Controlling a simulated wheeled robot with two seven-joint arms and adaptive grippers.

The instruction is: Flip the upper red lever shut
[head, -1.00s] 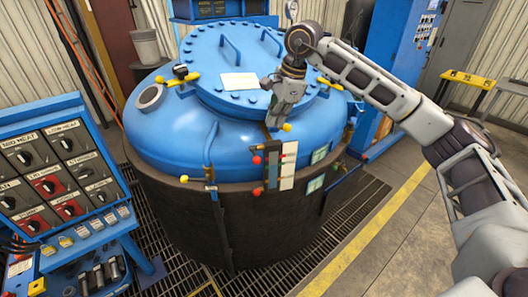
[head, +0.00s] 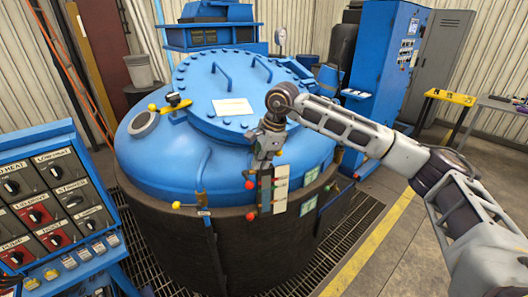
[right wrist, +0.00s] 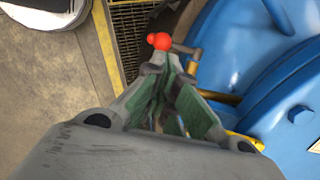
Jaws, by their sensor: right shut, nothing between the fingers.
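The upper red lever (head: 249,185) shows as a red ball knob at the left of a sight gauge on the blue furnace vessel. My right gripper (head: 262,170) is shut and empty, just above it in the head view. In the right wrist view a red ball (right wrist: 160,41) on a short grey arm sits just beyond the tips of my right gripper (right wrist: 168,68); whether they touch I cannot tell. A lower red knob (head: 250,216) sits below the upper one. My left gripper is not in view.
The vessel's domed blue lid (head: 215,90) rises behind the gripper. A yellow knob (head: 176,205) sticks out to the left. A white gauge plate (head: 281,188) stands right of the levers. A control panel (head: 50,195) is at left.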

